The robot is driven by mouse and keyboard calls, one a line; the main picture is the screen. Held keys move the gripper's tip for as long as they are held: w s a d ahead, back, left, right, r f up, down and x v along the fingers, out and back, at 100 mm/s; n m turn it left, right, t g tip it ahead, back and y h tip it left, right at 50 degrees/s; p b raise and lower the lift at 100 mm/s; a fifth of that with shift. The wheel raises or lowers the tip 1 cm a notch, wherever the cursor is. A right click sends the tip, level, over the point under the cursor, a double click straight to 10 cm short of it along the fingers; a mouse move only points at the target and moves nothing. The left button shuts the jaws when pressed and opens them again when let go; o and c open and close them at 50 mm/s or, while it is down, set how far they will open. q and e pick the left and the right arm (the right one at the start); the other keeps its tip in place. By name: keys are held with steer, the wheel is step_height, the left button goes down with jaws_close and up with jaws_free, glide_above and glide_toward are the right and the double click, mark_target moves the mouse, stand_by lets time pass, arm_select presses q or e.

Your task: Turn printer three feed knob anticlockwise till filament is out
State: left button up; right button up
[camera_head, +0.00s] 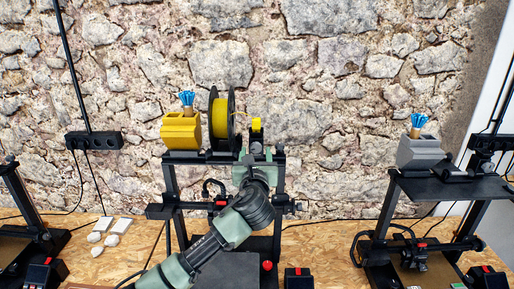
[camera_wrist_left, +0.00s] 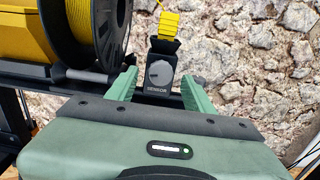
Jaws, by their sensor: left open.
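The middle printer frame (camera_head: 169,190) carries a yellow filament spool (camera_head: 220,117) on top. In the left wrist view, a round grey knob (camera_wrist_left: 159,73) with a pointer mark sits on a dark feed block (camera_wrist_left: 157,46). My left gripper (camera_wrist_left: 159,79) is open, with one green finger on each side of the knob and visible gaps. In the head view my left gripper (camera_head: 257,160) is just below the feed block. My right gripper is out of view.
A yellow box (camera_head: 181,133) stands left of the spool. Another printer with a grey box (camera_head: 420,153) is at right, and part of one is at far left. White pieces (camera_head: 112,226) lie on the wooden bench. A stone wall is behind.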

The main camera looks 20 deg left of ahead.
arm_select(q)
steer(key=shift+w+a, duration=0.15)
steer(key=shift+w, duration=0.4)
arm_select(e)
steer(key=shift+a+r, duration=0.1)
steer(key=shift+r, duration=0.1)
arm_select(q)
jaws_close()
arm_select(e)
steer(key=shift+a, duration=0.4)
arm_select(q)
steer(key=shift+n, duration=0.3)
